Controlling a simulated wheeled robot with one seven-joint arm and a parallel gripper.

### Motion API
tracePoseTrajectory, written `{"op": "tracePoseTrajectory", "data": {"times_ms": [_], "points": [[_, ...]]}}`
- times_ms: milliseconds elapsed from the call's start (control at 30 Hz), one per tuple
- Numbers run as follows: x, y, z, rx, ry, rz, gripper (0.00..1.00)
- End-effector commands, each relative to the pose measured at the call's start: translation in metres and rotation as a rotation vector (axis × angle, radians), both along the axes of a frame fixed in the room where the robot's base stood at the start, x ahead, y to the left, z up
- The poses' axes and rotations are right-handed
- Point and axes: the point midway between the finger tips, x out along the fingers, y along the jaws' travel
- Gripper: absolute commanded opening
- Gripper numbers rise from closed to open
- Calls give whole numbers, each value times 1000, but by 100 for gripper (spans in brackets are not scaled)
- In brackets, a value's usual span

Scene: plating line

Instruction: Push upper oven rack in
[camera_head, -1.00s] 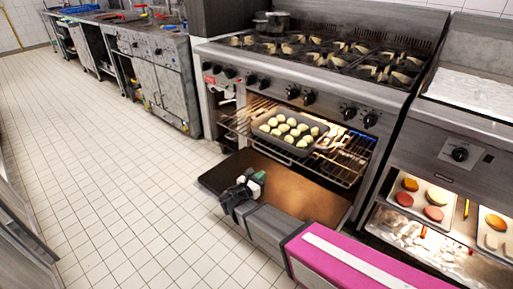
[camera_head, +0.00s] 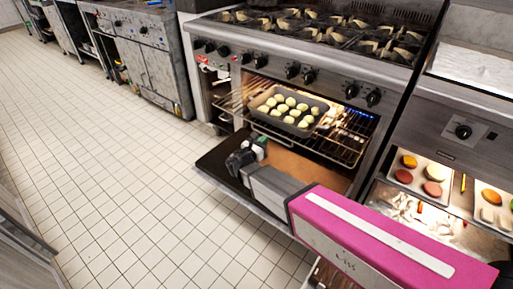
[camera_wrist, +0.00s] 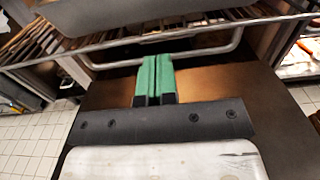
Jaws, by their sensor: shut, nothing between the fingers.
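The oven's upper rack (camera_head: 229,104) is a wire shelf pulled partway out of the lit oven. A dark tray (camera_head: 264,117) of pale dough balls sits on it. My gripper (camera_head: 261,142) is over the open oven door, just in front of and below the tray's near edge. In the wrist view, my gripper's green fingers (camera_wrist: 154,78) are pressed together and empty. A thin rack wire (camera_wrist: 110,41) crosses beyond them, and a bent metal bar (camera_wrist: 205,52) passes just behind their tips. I cannot tell whether the fingers touch either.
The oven door (camera_head: 216,168) is folded down under my gripper. Burners and knobs (camera_head: 292,70) are above the oven opening. A counter with trays of patties (camera_head: 421,177) stands at the right. The tiled floor (camera_head: 100,180) at the left is clear.

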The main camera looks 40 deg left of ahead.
Motion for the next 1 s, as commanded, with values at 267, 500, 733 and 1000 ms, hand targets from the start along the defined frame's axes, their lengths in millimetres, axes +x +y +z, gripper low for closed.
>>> {"op": "tracePoseTrajectory", "data": {"times_ms": [267,500,733,1000], "points": [[40,1,0,1,-1,1,0],[50,0,0,1,-1,1,0],[50,0,0,1,-1,1,0],[60,0,0,1,-1,0,0]]}}
